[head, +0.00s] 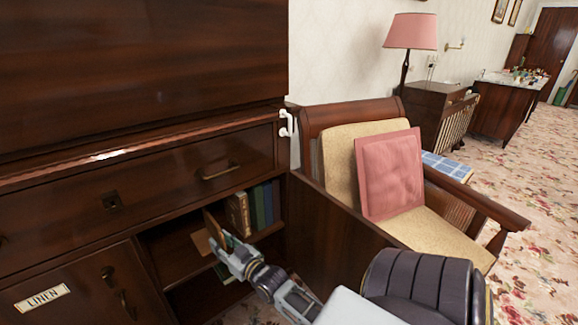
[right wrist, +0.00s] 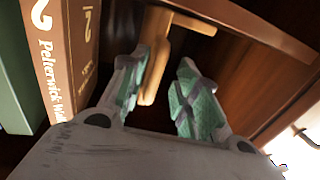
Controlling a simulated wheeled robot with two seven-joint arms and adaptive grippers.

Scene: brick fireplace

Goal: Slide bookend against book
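The wooden bookend (head: 201,242) stands on the open shelf, left of the row of books; its light wood also shows in the right wrist view (right wrist: 157,70), just beyond and between my fingers. The brown book (head: 238,213) stands upright at the left end of the row. Its spine, with white lettering, fills the left of the right wrist view (right wrist: 62,50). My right gripper (head: 224,243) reaches into the shelf. Its green-padded fingers (right wrist: 163,68) are apart with a visible gap. Whether either finger touches the bookend I cannot tell. My left gripper is not in view.
Green and blue books (head: 262,206) stand right of the brown one. The shelf sits under a drawer (head: 190,170) and beside a closed door marked LINEN (head: 60,298). An armchair with a pink cushion (head: 390,173) stands close at the right.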

